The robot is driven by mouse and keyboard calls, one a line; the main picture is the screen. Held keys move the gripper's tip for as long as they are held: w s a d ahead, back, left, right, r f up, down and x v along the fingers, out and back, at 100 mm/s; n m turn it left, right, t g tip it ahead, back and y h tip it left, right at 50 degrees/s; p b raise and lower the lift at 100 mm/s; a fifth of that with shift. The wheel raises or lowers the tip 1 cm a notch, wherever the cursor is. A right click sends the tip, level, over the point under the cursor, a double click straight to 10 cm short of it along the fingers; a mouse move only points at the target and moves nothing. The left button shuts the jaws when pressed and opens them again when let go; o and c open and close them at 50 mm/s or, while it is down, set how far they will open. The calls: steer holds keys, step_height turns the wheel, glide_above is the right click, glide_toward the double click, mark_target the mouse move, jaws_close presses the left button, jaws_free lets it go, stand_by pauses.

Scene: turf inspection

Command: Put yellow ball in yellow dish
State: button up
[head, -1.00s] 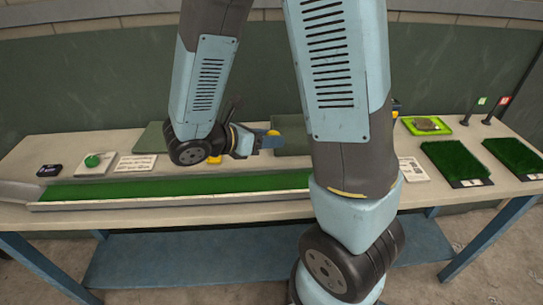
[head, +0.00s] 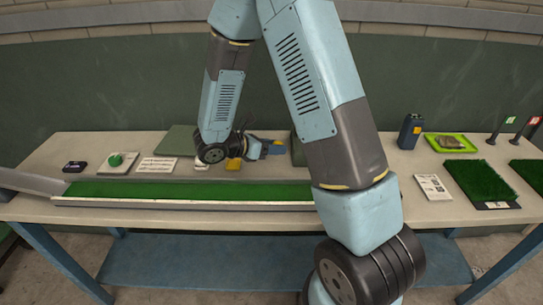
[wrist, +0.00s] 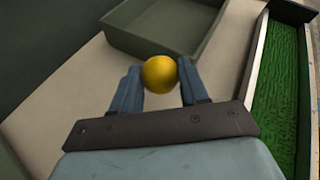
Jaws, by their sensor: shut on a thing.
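My gripper (head: 275,148) is shut on the yellow ball (wrist: 159,74). In the wrist view the ball sits between the two blue fingertips. In the head view the ball is too small and too covered by the fingers to make out well. A small yellow thing (head: 233,164) shows on the bench just left of my gripper, partly hidden by my wrist. It may be the yellow dish, but its shape cannot be told. No dish shows in the wrist view.
A dark green tray (wrist: 120,38) lies beyond the ball. A long green turf strip (head: 150,190) with a pale rim runs along the bench front. A dark canister (head: 410,132), a lime tray (head: 430,144) and turf squares (head: 478,183) stand at right.

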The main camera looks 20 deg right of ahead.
mark_target(273, 163)
steer(key=shift+w+f, duration=0.4)
steer(key=shift+f, duration=1.6)
steer(key=shift+f, duration=0.1)
steer(key=o, duration=1.1)
steer(key=shift+c, duration=0.2)
